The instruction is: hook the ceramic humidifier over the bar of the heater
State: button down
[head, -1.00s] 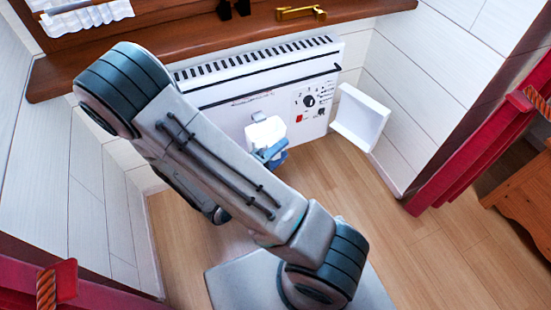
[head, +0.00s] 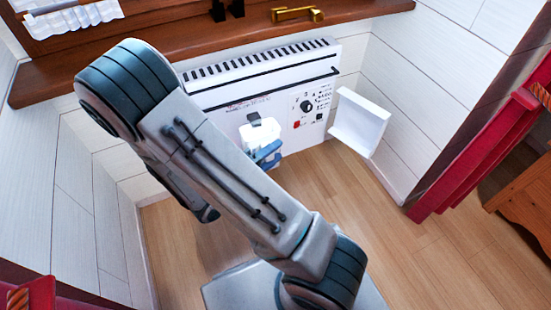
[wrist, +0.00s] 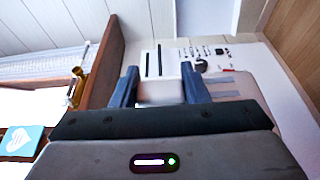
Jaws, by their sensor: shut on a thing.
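The white ceramic humidifier (head: 262,134) is in front of the heater's face, below its bar. A small hook (head: 254,118), dark at its top, stands up from it. The heater (head: 225,94) is a white panel under the wooden sill, with a thin black bar (head: 300,80) along its upper front. My gripper (head: 267,154) is shut on the humidifier, its blue fingers around the lower part. In the wrist view my gripper's two fingers (wrist: 160,90) flank the pale humidifier (wrist: 160,94). The hook appears apart from the bar. My arm hides the heater's left part.
A white open panel (head: 360,122) sticks out at the heater's right, near the dial (head: 307,106). The wooden sill (head: 180,48) lies above, with a brass handle (head: 298,15). The wooden floor (head: 350,210) is clear in front.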

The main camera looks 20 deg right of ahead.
jog(key=shift+w+r+p, duration=0.1)
jog(key=shift+w+p, duration=0.9)
jog(key=shift+w, duration=4.9)
jog(key=shift+w+f, duration=0.15)
jog(key=shift+f, duration=0.05)
jog(key=shift+f+b, duration=1)
jog(key=shift+b, duration=0.05)
